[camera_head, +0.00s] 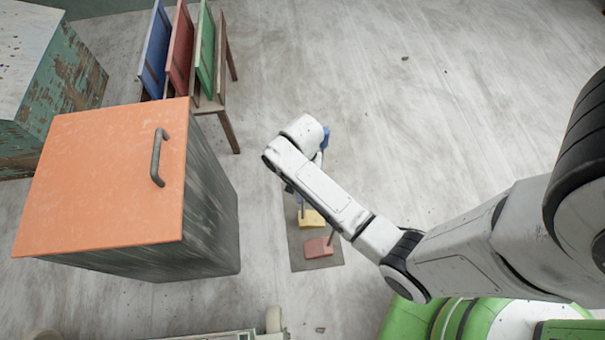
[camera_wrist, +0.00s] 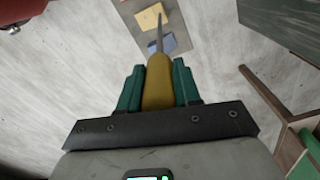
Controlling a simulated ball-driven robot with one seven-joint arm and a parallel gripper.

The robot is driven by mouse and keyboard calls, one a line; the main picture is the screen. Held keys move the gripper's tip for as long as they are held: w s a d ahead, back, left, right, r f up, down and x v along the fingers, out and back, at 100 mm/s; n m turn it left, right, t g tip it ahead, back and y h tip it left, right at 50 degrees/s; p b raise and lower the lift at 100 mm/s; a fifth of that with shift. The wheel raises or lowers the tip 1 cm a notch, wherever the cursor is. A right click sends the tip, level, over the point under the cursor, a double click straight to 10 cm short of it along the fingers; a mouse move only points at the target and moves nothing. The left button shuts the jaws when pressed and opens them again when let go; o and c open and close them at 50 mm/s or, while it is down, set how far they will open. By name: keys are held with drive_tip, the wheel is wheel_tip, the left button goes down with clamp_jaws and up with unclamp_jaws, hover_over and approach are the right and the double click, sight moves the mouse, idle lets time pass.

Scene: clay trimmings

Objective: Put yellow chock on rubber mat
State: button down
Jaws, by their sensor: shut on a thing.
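The yellow chock (camera_head: 312,218) appears as a block with a thin rod and a yellow grip. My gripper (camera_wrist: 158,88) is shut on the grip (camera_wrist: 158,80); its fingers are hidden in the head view. The rod runs down to the yellow block (camera_wrist: 150,17), which shows over the dark rubber mat (camera_head: 298,255). I cannot tell whether the block touches the mat or hangs just above. A red chock (camera_head: 318,247) is on the mat beside it. A blue block (camera_wrist: 160,46) shows on the mat in the wrist view; a blue grip (camera_head: 325,138) shows beyond my arm.
An orange-topped cabinet (camera_head: 110,180) stands left of the mat. Behind it is a rack with blue (camera_head: 155,50), red (camera_head: 180,50) and green boards (camera_head: 204,55). A worn teal cabinet (camera_head: 70,85) is at the upper left. The pale floor (camera_head: 440,110) at upper right is mostly clear.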

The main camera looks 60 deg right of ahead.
drive_tip(key=shift+f, duration=0.1)
drive_tip(key=c, duration=0.8)
unclamp_jaws()
wheel_tip(320, 180, up, 12)
drive_tip(key=p, duration=0.4)
drive_tip(key=shift+f, duration=0.1)
drive_tip(key=shift+s, duration=0.1)
drive_tip(key=s+a+r+n, duration=0.1)
drive_tip(key=s+a+n, duration=0.1)
drive_tip(key=s+n, duration=0.1)
drive_tip(key=s+a+r+n, duration=0.1)
drive_tip(key=s+a+n, duration=0.2)
drive_tip(key=s+n, duration=0.1)
drive_tip(key=s+a+r+n+t, duration=0.1)
drive_tip(key=s+a+n, duration=0.1)
drive_tip(key=s+n, duration=0.2)
drive_tip(key=shift+a+r+n, duration=0.2)
drive_tip(key=shift+r+n, duration=0.2)
drive_tip(key=shift+n, duration=0.6)
